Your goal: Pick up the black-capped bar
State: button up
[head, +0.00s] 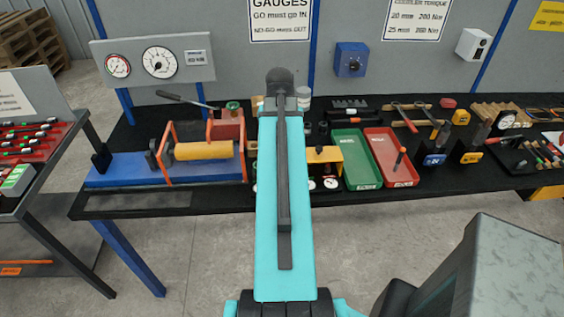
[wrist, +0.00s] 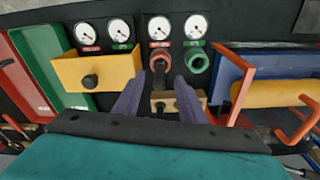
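In the wrist view my gripper (wrist: 159,82) has two purple-grey fingers standing apart, with a gap between them. A short dark piece (wrist: 158,72) shows in that gap, just in front of a red ring; it may be the black-capped bar, but I cannot tell for sure. I cannot tell whether the fingers touch it. A small wooden block (wrist: 178,101) lies just behind the fingers, partly covered by the right one. In the head view my own arm hides the gripper and the spot below it.
A yellow box (wrist: 95,72) with a black knob stands left of the fingers; a green ring (wrist: 196,62) is to the right. The orange-framed blue fixture (head: 125,170) holds a yellow roller (head: 203,151). Green (head: 347,180) and red (head: 377,152) trays lie right of my arm.

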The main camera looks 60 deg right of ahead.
jog(key=shift+f, duration=0.2)
dwell(0.3)
jog(key=shift+w+d+f+b, duration=0.1)
jog(key=shift+d+f+b, duration=0.1)
jog(key=shift+f+b, duration=1)
jog(key=shift+d+f+b, duration=0.15)
jog(key=shift+f+b, duration=0.95)
jog(key=shift+f, duration=0.2)
grip_shut()
